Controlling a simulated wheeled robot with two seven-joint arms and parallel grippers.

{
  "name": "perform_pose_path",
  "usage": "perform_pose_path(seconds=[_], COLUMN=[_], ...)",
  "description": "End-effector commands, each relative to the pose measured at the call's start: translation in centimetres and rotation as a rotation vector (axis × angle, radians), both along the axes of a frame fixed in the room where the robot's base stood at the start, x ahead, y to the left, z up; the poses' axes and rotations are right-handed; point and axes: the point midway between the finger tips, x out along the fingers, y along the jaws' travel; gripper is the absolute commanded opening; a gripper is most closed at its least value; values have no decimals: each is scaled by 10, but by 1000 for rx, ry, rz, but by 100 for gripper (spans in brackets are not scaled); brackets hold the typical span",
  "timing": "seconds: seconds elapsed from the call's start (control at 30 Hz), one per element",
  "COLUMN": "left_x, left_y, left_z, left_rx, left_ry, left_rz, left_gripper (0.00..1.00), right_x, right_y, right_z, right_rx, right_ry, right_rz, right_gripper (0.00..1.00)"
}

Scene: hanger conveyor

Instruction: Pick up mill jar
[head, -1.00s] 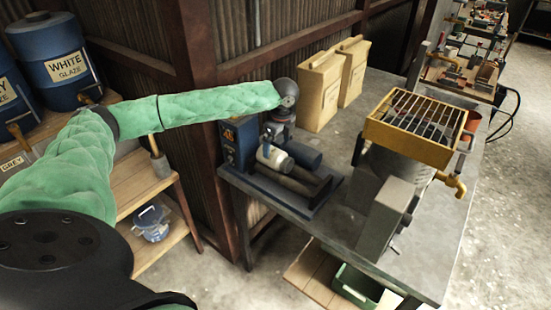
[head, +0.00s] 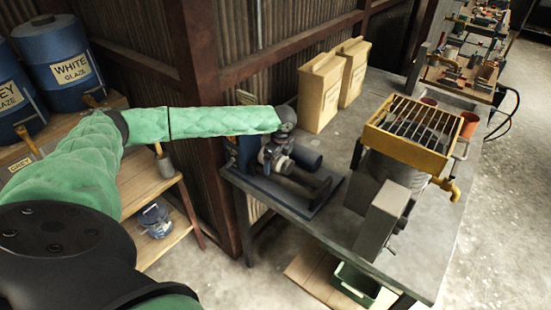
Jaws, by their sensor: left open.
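The mill jar (head: 286,166), a pale cylinder, lies on its side on the dark roller mill (head: 308,196) at the left end of the grey workbench. My left gripper (head: 272,159) points down at the jar and hides much of it. The gripper is open. I cannot tell whether its fingers touch the jar. My right gripper is not in view.
A dark blue cylinder (head: 306,157) lies just behind the jar. A yellow grated box (head: 409,143) and a grey machine (head: 382,220) stand to the right. A wooden shelf (head: 150,188) is at left.

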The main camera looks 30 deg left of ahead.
Motion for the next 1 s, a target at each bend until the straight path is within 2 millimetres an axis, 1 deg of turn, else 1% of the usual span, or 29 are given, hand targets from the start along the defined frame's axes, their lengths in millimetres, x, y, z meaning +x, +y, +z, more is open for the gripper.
perform_pose_path(seconds=[0.17,0.2,0.27,0.3,0.37,0.5,0.57,0.87,1.0], left_x=[0,0,0,0,0,0,0,1,1], left_y=[0,0,0,0,0,0,0,0,0], left_z=[0,0,-1,-1,0,0,0,2,9], left_rx=[0,0,0,0,0,0,0,0,-1], left_ry=[0,0,0,0,0,0,0,-2,-4], left_rz=[0,0,0,0,0,0,0,1,1], left_gripper=[93,91,79,71,59,32,20,20,20], right_x=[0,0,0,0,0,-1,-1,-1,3], right_y=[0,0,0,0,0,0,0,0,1], right_z=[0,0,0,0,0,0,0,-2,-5], right_rx=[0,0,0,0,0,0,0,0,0], right_ry=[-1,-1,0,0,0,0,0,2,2], right_rz=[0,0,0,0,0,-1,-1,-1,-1], right_gripper=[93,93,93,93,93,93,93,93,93])
